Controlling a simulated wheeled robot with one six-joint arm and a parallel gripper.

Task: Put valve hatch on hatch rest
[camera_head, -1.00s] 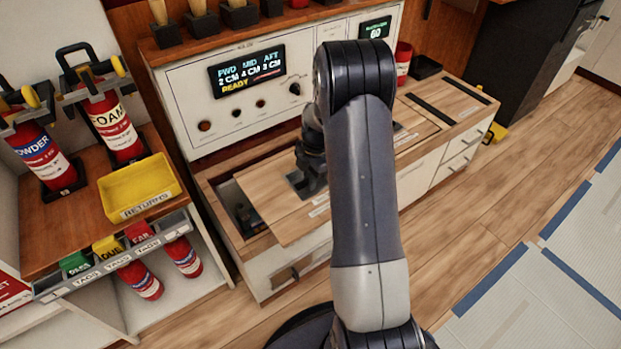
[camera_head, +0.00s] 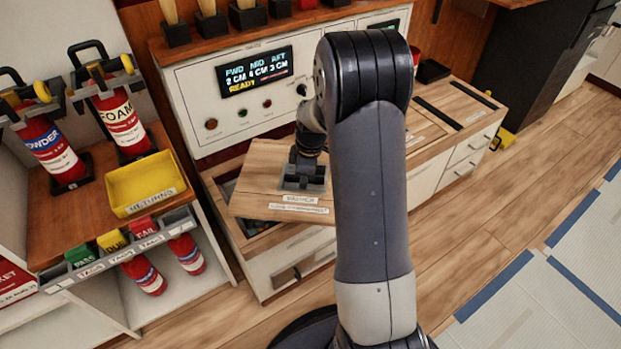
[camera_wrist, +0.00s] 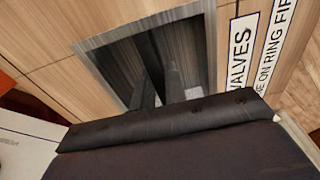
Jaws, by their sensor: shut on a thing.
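The valve hatch (camera_head: 262,190) is a light wooden panel with a dark recessed pull and white labels. It hangs tilted over an open compartment (camera_head: 262,228) in the counter, which shows past its left and front edges. My gripper (camera_head: 303,178) is shut on the hatch at its pull. In the wrist view, the fingers of my gripper (camera_wrist: 160,78) are down in the recess, and the hatch (camera_wrist: 75,90) shows part of a "VALVES" label. Two black strips on the counter's right part look like the hatch rest (camera_head: 452,107); my arm hides the counter between.
A white control panel (camera_head: 240,105) with a lit display stands behind the counter. A red cup (camera_head: 414,57) is at its right end. A yellow returns tray (camera_head: 145,185) and fire extinguishers (camera_head: 122,122) stand on the left.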

